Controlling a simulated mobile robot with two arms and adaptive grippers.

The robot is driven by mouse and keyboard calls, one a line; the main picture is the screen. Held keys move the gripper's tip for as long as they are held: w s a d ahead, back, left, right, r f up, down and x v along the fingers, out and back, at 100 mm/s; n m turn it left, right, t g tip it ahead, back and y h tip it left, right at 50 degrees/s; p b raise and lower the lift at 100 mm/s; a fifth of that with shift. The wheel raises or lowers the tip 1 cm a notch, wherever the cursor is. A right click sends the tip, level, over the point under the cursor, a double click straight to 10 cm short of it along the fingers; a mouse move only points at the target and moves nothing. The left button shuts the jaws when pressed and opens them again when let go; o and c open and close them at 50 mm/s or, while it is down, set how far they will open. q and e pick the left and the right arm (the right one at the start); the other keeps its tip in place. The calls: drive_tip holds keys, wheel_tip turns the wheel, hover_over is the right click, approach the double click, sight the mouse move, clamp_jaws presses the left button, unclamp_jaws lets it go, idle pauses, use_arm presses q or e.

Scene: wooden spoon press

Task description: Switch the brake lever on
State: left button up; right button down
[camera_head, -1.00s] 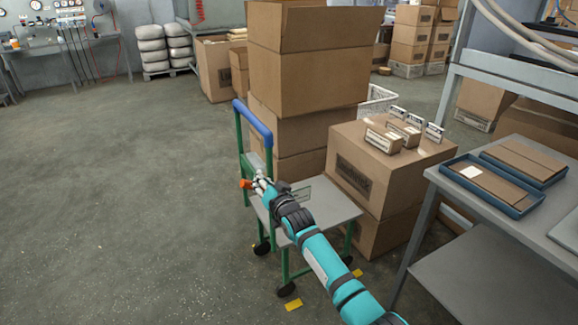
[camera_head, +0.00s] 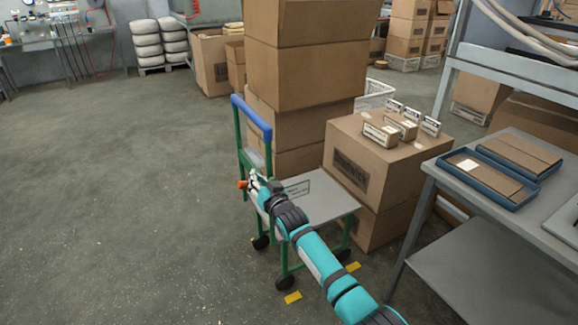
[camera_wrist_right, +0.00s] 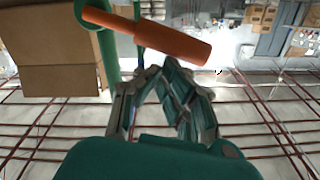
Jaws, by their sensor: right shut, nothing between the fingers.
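The orange brake lever (camera_head: 243,184) sticks out from the left side of the green cart frame. It also shows in the right wrist view (camera_wrist_right: 160,36), lying slanted across the upper part, its thick end toward the right. My right gripper (camera_head: 254,180) is right beside the lever in the head view. In the right wrist view the gripper (camera_wrist_right: 160,68) is shut and empty, its fingertips close below the orange bar. Whether they touch it I cannot tell. My left gripper is in neither view.
The cart has a grey platform (camera_head: 318,198) and a blue handle (camera_head: 252,118). Tall cardboard boxes (camera_head: 305,75) stand behind it, and a box (camera_head: 385,165) with small packages is to its right. A grey table (camera_head: 455,178) stands at the right. The floor at left is clear.

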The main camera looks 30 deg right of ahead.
drive_tip(key=s, duration=1.2)
drive_tip(key=shift+d+r, duration=0.25)
drive_tip(key=shift+d, duration=0.05)
